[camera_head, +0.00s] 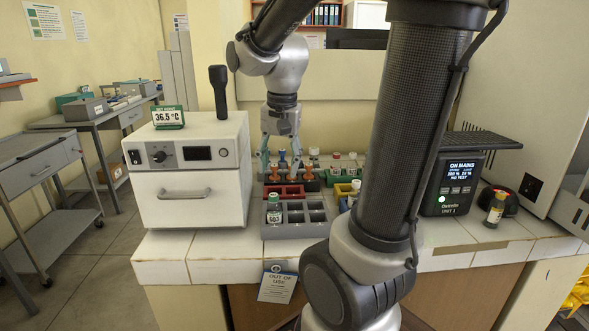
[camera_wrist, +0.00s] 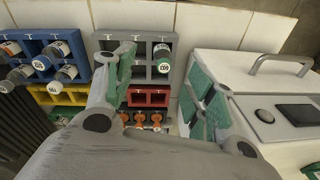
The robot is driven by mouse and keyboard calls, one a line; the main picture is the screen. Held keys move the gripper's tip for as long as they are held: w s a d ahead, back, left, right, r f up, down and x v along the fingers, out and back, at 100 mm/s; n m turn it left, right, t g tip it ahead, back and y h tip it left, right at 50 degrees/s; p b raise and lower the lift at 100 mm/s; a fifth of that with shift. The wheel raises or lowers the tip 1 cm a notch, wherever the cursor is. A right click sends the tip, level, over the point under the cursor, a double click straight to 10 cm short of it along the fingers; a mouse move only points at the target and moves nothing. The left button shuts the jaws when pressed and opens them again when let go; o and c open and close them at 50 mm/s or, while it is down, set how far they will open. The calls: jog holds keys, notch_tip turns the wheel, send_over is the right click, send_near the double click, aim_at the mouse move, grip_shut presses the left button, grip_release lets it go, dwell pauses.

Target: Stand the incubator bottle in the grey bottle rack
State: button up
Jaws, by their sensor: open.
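The grey bottle rack (camera_head: 293,231) sits on the tiled bench right of the white incubator. In the wrist view the grey rack (camera_wrist: 138,74) and this bottle (camera_wrist: 162,58) show beyond the fingers. I cannot tell whether it is the incubator bottle. The incubator (camera_head: 190,180) has its front door shut, so its inside is hidden. My gripper (camera_head: 281,156) is open and empty, pointing down above the red rack; it also shows in the wrist view (camera_wrist: 160,85).
A yellow rack (camera_head: 342,191) is to the right, and a blue rack (camera_wrist: 42,65) shows in the wrist view.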

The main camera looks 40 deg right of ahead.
jog(key=s+a+r+n+t, duration=0.2)
jog(key=s+r+n+t, duration=0.1)
jog(key=s+n, duration=0.6)
jog(key=shift+s, duration=1.25)
jog(key=shift+c, duration=0.3)
